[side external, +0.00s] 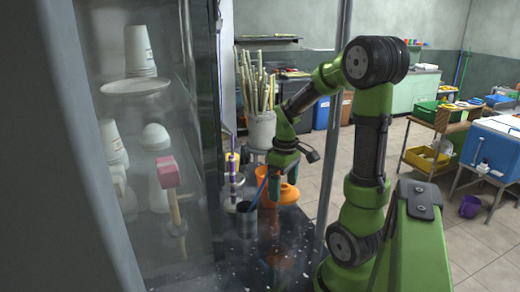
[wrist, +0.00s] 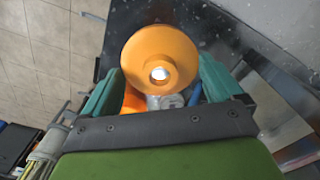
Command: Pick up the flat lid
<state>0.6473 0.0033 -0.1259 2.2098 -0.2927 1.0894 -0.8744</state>
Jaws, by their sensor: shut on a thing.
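The lid appears as an orange round piece (wrist: 150,48) with a raised ring and a bright hole at its centre. It fills the space between the teal fingers of my gripper (wrist: 160,68) in the wrist view, and my gripper is shut on it. In the side view the orange piece (side external: 290,193) shows at the right of my gripper (side external: 274,188), which points down over the dark speckled counter (side external: 285,262). The fingers hide part of it there. I cannot tell whether it touches anything below.
A dark metal cup (side external: 246,222) stands just left of my gripper. A white bucket of cane sticks (side external: 261,130) is behind. A glass-fronted cabinet with white cups (side external: 138,50) is at the left, and a metal post (side external: 333,110) rises close by.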

